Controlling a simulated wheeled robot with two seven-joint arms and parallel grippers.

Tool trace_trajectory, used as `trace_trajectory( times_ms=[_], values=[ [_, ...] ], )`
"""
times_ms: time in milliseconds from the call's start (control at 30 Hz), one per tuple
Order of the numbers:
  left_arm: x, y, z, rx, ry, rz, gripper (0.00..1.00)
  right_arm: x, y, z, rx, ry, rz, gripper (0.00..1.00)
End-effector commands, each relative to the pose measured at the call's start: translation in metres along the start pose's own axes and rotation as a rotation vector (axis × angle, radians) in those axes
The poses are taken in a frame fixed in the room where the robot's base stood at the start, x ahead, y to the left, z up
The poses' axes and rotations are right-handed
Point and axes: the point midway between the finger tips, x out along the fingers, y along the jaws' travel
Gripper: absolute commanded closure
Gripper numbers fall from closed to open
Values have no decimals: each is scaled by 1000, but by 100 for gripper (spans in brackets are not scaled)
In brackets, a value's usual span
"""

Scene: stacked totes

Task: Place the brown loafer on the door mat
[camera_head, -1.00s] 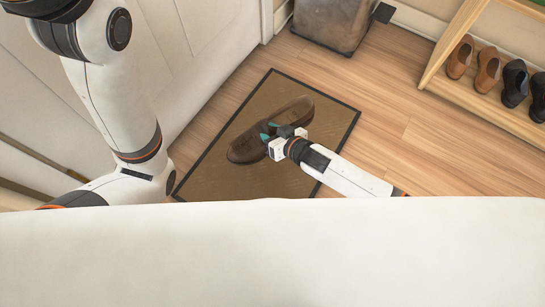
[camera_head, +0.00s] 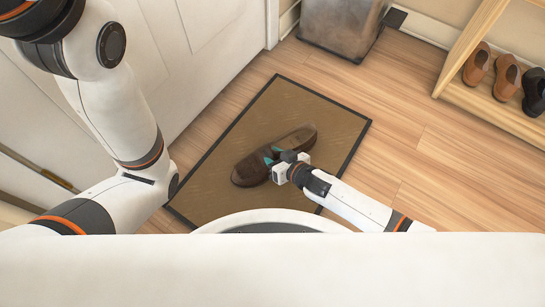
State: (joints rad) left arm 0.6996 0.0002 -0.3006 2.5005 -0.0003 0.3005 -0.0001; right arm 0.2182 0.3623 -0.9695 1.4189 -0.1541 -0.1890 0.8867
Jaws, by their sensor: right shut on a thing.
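The brown loafer (camera_head: 250,170) is over the door mat (camera_head: 283,100) in the head view, lying at a slant with one end toward the upper right. The mat is tan with a dark border. My right gripper (camera_head: 275,163) is shut on the loafer at its middle, with teal fingertips against it. I cannot tell whether the sole touches the mat. My left arm comes in at the left side. Its gripper is not in view.
A wooden shoe rack (camera_head: 480,101) with several shoes stands at the upper right. A grey bin-like object (camera_head: 340,25) stands at the top. A white panelled door (camera_head: 205,60) is at the left. Wood floor (camera_head: 400,130) right of the mat is clear.

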Motion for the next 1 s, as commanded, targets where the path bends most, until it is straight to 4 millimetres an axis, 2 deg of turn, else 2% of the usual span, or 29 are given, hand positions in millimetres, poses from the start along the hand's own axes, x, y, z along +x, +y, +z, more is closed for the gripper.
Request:
trace_trajectory(
  times_ms=[167,200,333,667,767,1000],
  values=[
    [1,0,0,0,-1,-1,39,0,0,1,-1,-1,0,94],
    [1,0,0,0,-1,-1,39,0,0,-1,-1,2,-1,59],
    [1,0,0,0,-1,-1,39,0,0,0,-1,2,-1,38],
    [4,1,-1,0,-1,-1,39,-3,0,2,0,2,-1,38],
    [13,3,-5,0,0,-1,39,-15,1,3,0,3,-1,38],
    [47,10,-17,0,0,-1,39,-67,2,6,2,5,-3,38]
  ],
)
